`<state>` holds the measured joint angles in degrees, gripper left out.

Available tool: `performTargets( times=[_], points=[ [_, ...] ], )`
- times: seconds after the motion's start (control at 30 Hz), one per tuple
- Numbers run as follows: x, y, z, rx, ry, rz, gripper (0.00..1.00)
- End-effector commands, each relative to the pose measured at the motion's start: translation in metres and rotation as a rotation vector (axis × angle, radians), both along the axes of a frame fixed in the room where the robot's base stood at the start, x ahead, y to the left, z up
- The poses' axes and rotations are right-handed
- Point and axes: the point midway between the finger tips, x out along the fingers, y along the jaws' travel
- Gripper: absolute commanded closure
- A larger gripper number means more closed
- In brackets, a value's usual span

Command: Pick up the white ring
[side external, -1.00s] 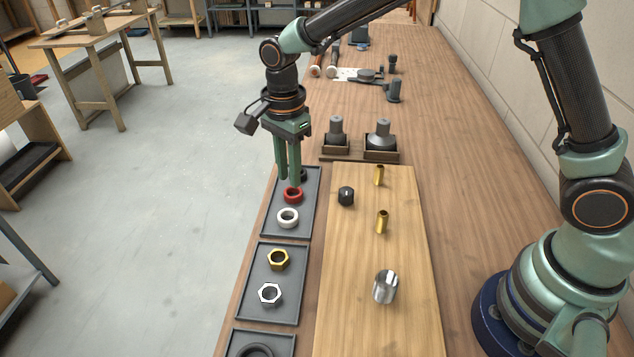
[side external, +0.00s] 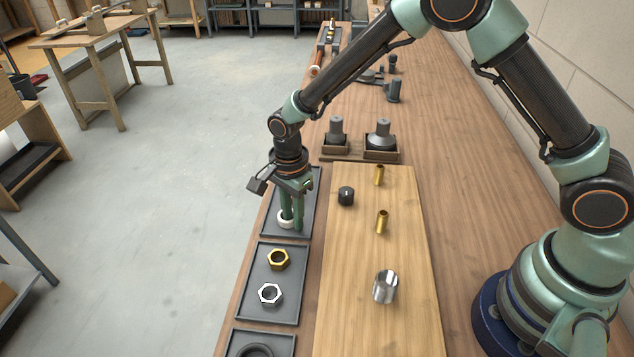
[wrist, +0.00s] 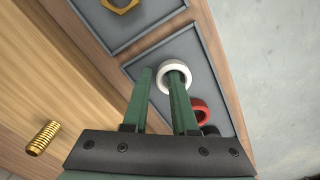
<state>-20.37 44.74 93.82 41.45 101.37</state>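The white ring (side external: 284,225) lies in the upper grey tray, and in the wrist view (wrist: 163,65) it shows at the top centre. My gripper (side external: 292,223) points down at it with its fingers apart. In the wrist view my gripper (wrist: 160,74) has its right finger's tip at the ring's hole, seemingly inside it. The left finger is outside the ring, with a small gap to its wall. Part of the ring is hidden behind the right finger. I cannot tell whether the fingers touch it.
A red ring (wrist: 201,108) and a partly hidden dark ring (wrist: 210,130) lie close beside the right finger. A lower tray holds a brass nut (side external: 278,260) and a steel nut (side external: 270,294). A wooden board (side external: 350,270) with fittings lies to the right.

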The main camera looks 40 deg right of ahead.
Motion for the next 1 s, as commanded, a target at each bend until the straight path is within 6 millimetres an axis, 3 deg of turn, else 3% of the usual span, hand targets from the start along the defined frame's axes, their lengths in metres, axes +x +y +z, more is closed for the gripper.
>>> performTargets(
  times=[0.17,0.23,0.27,0.77,1.0],
  points=[
    [0.0,0.0,0.0,0.0,-0.001,0.0,0.74],
    [0.0,0.0,0.0,0.0,-0.001,0.0,0.97],
    [0.0,0.0,0.0,0.0,-0.001,0.0,1.0],
    [0.0,0.0,0.004,0.0,-0.001,0.0,1.0],
    [0.001,0.0,0.03,0.002,-0.005,0.0,1.0]
  ],
)
